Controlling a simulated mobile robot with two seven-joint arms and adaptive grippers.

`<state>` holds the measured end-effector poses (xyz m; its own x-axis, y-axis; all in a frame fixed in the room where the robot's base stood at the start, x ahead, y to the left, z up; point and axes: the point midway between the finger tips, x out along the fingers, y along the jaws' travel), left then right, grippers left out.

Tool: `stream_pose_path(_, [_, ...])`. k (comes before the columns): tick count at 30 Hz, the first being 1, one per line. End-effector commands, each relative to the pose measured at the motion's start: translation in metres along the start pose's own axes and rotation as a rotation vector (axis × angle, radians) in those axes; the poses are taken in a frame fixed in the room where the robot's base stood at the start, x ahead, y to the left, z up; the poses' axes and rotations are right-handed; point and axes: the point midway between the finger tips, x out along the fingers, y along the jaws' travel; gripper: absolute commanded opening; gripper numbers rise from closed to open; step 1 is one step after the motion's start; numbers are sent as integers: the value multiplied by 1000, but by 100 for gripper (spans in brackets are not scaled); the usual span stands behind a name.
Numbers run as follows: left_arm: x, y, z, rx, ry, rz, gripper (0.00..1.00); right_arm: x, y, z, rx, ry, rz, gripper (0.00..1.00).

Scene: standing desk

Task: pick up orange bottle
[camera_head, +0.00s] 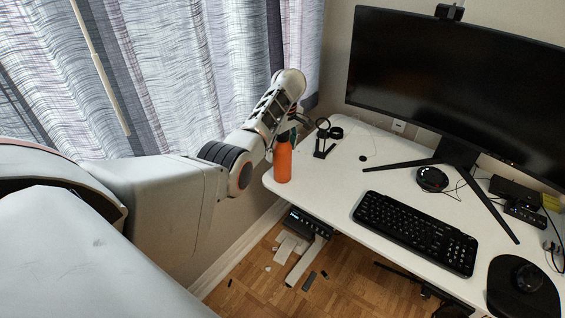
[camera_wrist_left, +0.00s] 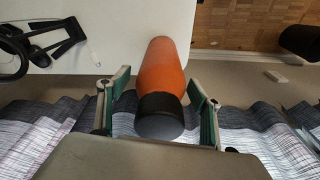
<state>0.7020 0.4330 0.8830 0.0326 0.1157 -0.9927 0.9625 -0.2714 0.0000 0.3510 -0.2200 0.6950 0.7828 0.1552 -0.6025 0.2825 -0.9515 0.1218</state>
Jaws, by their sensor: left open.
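The orange bottle (camera_head: 283,160) with a dark cap stands upright at the left corner of the white desk (camera_head: 330,178). In the left wrist view the orange bottle (camera_wrist_left: 162,68) points its black cap toward the camera, between the two green-padded fingers. My left gripper (camera_wrist_left: 160,105) is open, with a finger on each side of the cap and visible gaps to both. In the head view my left gripper (camera_head: 290,138) is behind and above the bottle, partly hidden by it and the wrist. My right gripper is not in view.
A black stand (camera_head: 325,138) is close to the bottle's right. A keyboard (camera_head: 415,230), a large monitor (camera_head: 455,85) and a mouse (camera_head: 527,277) occupy the desk. A curtain (camera_head: 190,70) hangs behind my left arm. The desk's front left area is clear.

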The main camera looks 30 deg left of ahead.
Motion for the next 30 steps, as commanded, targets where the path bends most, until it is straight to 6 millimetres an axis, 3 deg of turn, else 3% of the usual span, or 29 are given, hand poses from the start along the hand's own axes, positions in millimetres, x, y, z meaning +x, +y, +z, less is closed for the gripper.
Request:
stream_pose_path(3, [0,0,0,0,0,0,62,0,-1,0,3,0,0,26])
stream_pose_path(10, [0,0,0,0,0,0,2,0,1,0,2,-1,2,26])
stream_pose_path(11, [0,0,0,0,0,0,0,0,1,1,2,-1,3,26])
stream_pose_path(22, [-10,2,-2,-1,2,7,0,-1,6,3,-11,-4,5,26])
stream_pose_path(30, [-54,2,-7,-2,1,9,0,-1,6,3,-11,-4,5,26])
